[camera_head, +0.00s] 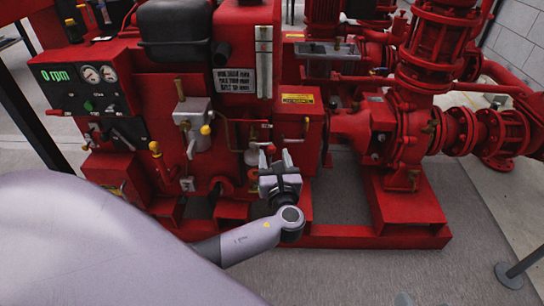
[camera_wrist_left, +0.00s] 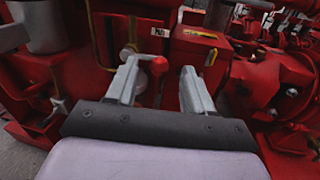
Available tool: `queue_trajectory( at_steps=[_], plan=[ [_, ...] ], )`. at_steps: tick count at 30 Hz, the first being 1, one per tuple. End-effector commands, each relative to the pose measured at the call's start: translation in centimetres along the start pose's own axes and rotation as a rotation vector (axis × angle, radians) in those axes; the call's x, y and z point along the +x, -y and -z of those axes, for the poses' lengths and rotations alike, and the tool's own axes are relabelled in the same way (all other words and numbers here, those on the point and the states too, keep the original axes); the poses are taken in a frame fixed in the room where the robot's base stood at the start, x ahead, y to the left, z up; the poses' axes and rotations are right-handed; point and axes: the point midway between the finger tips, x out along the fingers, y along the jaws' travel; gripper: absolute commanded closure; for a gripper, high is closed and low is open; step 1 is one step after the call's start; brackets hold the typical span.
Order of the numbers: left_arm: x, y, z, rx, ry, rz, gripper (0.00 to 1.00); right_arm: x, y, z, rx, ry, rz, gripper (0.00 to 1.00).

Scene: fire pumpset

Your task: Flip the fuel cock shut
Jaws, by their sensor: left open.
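My left gripper (camera_head: 275,158) is open in front of the lower middle of the red engine. In the left wrist view its two fingers (camera_wrist_left: 160,68) point at the engine, spread apart. In the head view the gripper partly hides this spot. A pale filter bowl (camera_head: 252,156) sits just left of the fingertips. My right gripper is not in view.
A thin brass pipe (camera_wrist_left: 98,50) runs at the left. The control panel (camera_head: 85,90) reads 0 rpm. Red pump pipework (camera_head: 400,130) stands at right. Grey floor is clear in front.

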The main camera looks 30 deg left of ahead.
Motion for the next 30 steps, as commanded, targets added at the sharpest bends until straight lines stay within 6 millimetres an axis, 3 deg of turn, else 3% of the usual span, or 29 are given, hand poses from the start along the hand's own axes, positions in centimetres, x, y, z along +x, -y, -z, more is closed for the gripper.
queue_trajectory(
  at_steps=[6,15,20,30],
  plan=[
    [2.2,0.0,0.1,-0.001,0.0,0.0,0.48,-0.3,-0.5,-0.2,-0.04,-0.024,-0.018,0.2],
    [2.5,0.0,0.0,-0.002,-0.002,0.0,0.48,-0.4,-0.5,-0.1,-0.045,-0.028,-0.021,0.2],
    [2.5,0.0,0.0,-0.002,-0.002,0.0,1.0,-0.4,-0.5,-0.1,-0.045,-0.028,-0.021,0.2],
    [2.4,0.0,0.1,0.068,0.009,-0.001,1.0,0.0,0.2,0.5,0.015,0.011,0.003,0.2]
  ],
)
